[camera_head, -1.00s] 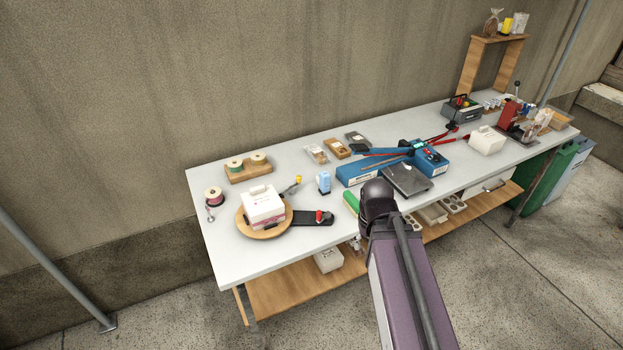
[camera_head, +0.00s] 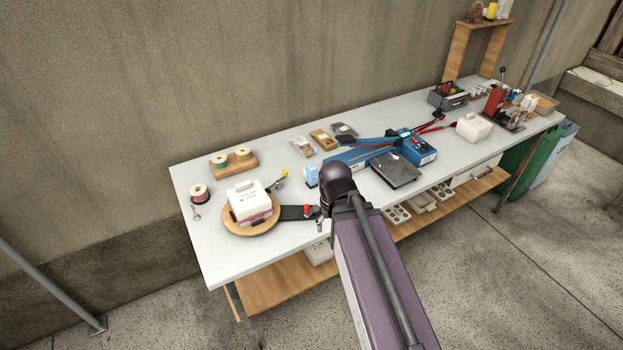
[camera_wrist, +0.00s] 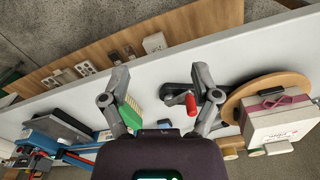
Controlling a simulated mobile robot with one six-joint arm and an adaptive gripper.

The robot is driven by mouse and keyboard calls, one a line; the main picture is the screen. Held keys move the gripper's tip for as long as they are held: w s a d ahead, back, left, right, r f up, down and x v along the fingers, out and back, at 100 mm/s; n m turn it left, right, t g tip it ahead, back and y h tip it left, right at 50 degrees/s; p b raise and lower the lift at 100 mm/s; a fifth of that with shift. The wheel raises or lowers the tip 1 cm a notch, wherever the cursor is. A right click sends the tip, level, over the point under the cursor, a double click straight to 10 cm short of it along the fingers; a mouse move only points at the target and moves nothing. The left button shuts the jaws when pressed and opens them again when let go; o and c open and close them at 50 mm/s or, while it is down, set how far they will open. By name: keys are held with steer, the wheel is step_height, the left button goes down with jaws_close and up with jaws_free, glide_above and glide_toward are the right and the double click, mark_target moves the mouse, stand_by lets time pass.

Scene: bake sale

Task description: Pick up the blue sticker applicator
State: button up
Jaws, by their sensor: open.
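The blue sticker applicator (camera_head: 311,176) is a small light-blue upright block on the white table, seen just left of my arm's dark wrist in the head view. In the wrist view I cannot pick it out for sure; my gripper body hides part of the tabletop. My gripper (camera_wrist: 162,80) is open and empty, its two grey fingers spread wide over the table's front part. In the head view my arm mostly hides it. The applicator lies farther toward the wall than the fingertips.
A green brush (camera_wrist: 130,112) lies by one finger, and a red-knobbed black arm (camera_wrist: 190,104) by the other. A white box (camera_head: 246,199) stands on a round wooden turntable (camera_head: 256,231). The blue sealer (camera_head: 418,151) and dark scale (camera_head: 396,170) are to the right.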

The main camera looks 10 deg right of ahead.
mark_target(311, 166)
steer(key=w+r+n+p, duration=0.1)
steer(key=w+r+p, duration=0.1)
steer(key=w, duration=0.7)
steer(key=w+r+n+p, duration=0.1)
steer(key=w+r+p, duration=0.1)
steer(key=w, duration=0.8)
steer(key=w+r+n+p, duration=0.1)
steer(key=w+r+p, duration=0.2)
steer(key=w, duration=0.6)
steer(key=shift+w+a+r+n, duration=0.15)
steer(key=shift+w+a+n, duration=0.05)
steer(key=shift+w+n, duration=0.1)
steer(key=shift+s, duration=0.1)
step_height(311, 166, down, 9)
steer(key=b, duration=0.8)
steer(key=shift+r, duration=0.15)
steer(key=shift+b, duration=0.35)
steer(key=shift+d+f+b, duration=0.1)
steer(key=shift+f+b, duration=2.4)
steer(key=shift+f, duration=0.1)
jaws_close()
